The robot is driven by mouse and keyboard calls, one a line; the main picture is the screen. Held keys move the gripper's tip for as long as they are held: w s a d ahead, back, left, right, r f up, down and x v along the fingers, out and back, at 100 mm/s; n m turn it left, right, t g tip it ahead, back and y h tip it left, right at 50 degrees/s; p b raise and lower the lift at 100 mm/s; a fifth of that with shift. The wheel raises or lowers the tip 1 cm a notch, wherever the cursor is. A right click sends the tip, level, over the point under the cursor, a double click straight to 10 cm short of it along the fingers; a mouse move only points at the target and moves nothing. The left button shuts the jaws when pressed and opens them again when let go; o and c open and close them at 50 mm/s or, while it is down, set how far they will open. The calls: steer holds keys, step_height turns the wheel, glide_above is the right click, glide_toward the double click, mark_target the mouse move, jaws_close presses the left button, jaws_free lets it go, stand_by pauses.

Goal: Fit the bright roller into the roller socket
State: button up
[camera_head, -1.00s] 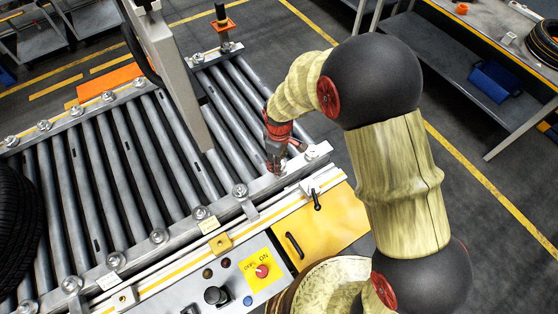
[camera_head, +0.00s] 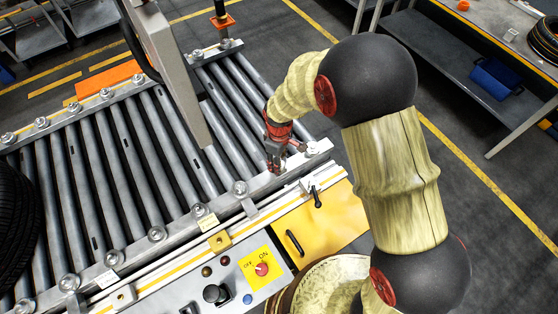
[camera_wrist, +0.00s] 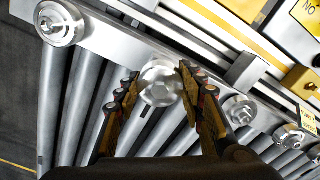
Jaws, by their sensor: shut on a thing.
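The bright roller (camera_wrist: 160,88) is a shiny silver round piece between the two finger pads in the wrist view. My gripper (camera_wrist: 158,73) is shut on it, with one finger on each side. In the head view my gripper (camera_head: 276,163) points down at the near side rail (camera_head: 165,238) of the conveyor, close to its right end. The roller lies at the rail there, and I cannot tell whether it is seated or just above. The roller socket is not clearly seen; the roller and fingers cover that spot.
Other silver roller ends line the rail, one (camera_wrist: 60,22) on the left and one (camera_wrist: 238,110) on the right in the wrist view. A control panel (camera_head: 228,276) and a yellow plate (camera_head: 318,222) lie in front. A grey post (camera_head: 170,75) rises over the conveyor.

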steer(key=shift+f, duration=0.15)
steer(key=o, duration=1.3)
steer(key=shift+o, duration=0.5)
step_height(320, 180, up, 12)
